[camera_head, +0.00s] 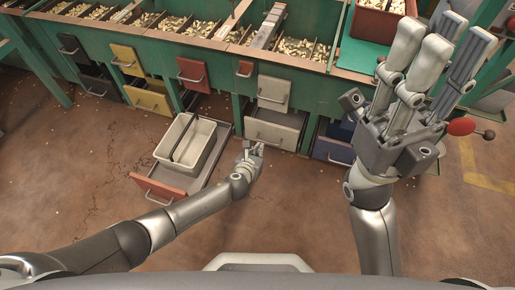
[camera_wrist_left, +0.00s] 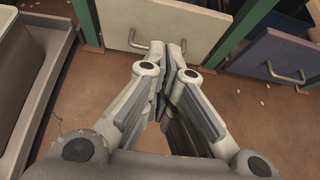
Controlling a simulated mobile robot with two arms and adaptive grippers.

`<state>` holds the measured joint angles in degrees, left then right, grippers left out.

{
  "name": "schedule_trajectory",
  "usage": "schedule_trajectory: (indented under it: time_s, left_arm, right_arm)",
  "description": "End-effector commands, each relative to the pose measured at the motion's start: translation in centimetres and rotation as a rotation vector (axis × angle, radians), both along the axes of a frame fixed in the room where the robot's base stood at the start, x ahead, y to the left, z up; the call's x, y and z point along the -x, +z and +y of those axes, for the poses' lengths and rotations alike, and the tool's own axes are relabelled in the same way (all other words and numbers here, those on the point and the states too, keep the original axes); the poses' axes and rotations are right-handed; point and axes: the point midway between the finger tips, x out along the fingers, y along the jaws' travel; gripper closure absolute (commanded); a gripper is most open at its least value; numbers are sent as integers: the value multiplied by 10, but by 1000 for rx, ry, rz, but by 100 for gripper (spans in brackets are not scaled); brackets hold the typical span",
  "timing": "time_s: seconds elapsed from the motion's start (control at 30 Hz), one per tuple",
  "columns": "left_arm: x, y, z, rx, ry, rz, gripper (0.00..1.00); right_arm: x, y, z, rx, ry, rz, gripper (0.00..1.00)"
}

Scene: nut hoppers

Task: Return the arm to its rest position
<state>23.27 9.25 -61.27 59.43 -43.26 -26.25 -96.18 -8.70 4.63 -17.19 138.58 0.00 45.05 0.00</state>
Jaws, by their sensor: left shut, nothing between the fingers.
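My left gripper (camera_head: 254,152) is in front of the lower white drawer (camera_head: 272,130) in the head view, low over the brown floor. In the left wrist view its fingers (camera_wrist_left: 168,52) are drawn together with nothing between them, and their tips overlap the drawer's handle (camera_wrist_left: 155,42) in the picture; I cannot tell if they touch it. My right gripper (camera_head: 425,60) is raised large at the right of the head view, its fingers pointing up and spread apart, with nothing held.
An open red-fronted drawer (camera_head: 160,191) juts out left of my left gripper, holding a white divided bin (camera_head: 186,144). A green hopper bench (camera_head: 323,88) with nuts spans the back. A blue drawer (camera_wrist_left: 270,52) is to the right. Front floor is clear.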

Motion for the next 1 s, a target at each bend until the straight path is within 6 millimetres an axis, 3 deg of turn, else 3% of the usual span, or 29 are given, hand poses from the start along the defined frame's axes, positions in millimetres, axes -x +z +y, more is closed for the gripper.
schedule_trajectory:
  time_s: [0.37,0.47,0.57,0.67,0.7,0.77,0.87,1.0]
  left_arm:
    - [7,4,-1,14,0,3,100]
    - [17,13,-19,126,1,33,100]
    - [35,41,-56,394,8,102,100]
    - [58,97,-96,779,11,200,100]
    - [66,125,-108,941,9,242,100]
    - [77,169,-118,1174,0,301,100]
    - [93,244,-118,1530,-40,390,100]
    - [117,345,-88,1965,-153,497,100]
  right_arm:
    - [1,-3,-1,-2,1,15,70]
    - [1,-3,-1,-2,1,18,70]
    - [1,-3,-1,-1,1,27,70]
    - [1,-4,-1,-3,2,36,70]
    - [2,-4,-1,-3,2,39,70]
    - [2,-5,-1,-4,3,45,70]
    - [3,-6,-2,-4,3,55,70]
    - [4,-8,-2,-6,3,67,70]
